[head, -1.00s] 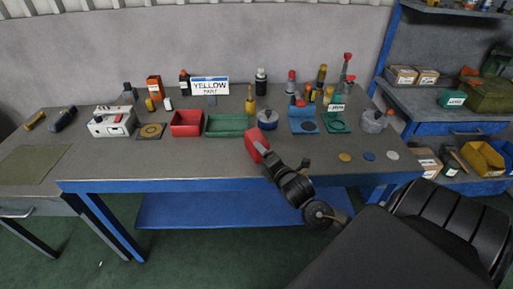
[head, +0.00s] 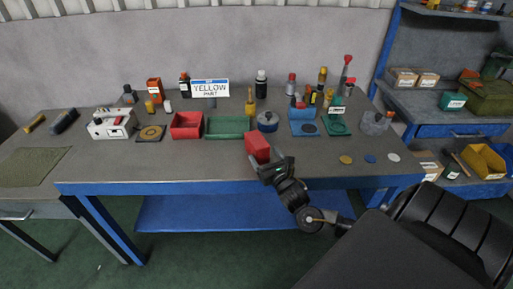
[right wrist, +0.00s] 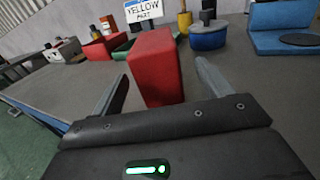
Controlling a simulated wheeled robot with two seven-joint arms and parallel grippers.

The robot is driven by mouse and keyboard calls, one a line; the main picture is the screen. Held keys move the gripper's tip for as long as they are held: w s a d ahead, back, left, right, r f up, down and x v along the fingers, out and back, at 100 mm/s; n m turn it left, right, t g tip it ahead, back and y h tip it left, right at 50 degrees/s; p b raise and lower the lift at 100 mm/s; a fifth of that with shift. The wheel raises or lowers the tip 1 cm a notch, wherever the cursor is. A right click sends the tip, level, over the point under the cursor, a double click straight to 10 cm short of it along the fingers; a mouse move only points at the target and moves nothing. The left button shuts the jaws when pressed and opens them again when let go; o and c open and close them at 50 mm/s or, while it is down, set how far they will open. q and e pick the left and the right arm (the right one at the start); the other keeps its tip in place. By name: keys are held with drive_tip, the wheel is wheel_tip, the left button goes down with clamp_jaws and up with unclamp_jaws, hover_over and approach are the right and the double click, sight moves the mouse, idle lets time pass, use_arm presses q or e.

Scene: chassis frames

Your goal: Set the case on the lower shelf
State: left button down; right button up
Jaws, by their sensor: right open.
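The case appears to be the red block (head: 257,147) standing near the front edge of the workbench; it also shows in the right wrist view (right wrist: 155,68). My right gripper (head: 268,162) is at the bench's front edge, just in front of the red block. In the right wrist view its two fingers (right wrist: 160,88) are spread, one on each side of the block, with gaps showing. The lower shelf (head: 215,212) is the blue board under the bench, and its visible part is empty. My left gripper is not in view.
The grey bench top (head: 200,163) has free room along its front. Behind the block stand a red tray (head: 186,125), a green tray (head: 228,126) and a blue pot (head: 267,121). Three small discs lie at the right. The bench's blue front rail (head: 170,187) lies above the shelf.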

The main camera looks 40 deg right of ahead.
sight(257, 140)
drive_tip(key=shift+p+x, duration=0.6)
drive_tip(key=shift+x, duration=2.65)
drive_tip(key=shift+a+f, duration=0.15)
drive_tip(key=shift+a, duration=0.05)
drive_tip(key=c, duration=1.3)
drive_tip(key=shift+c, duration=0.6)
drive_tip(key=shift+r, duration=0.45)
wheel_tip(257, 140, up, 3)
drive_tip(key=shift+a+f+b, duration=0.1)
drive_tip(key=shift+b, duration=0.35)
drive_tip(key=s+r, duration=0.1)
drive_tip(key=s+a+r, duration=0.1)
drive_tip(key=a+r, duration=0.1)
drive_tip(key=shift+s+r, duration=0.35)
drive_tip(key=shift+s, duration=0.05)
drive_tip(key=s+a+r+p, duration=0.5)
drive_tip(key=s+a+p, duration=0.1)
drive_tip(key=s+p, duration=0.1)
drive_tip(key=shift+s+r, duration=0.4)
drive_tip(key=shift+s, duration=0.25)
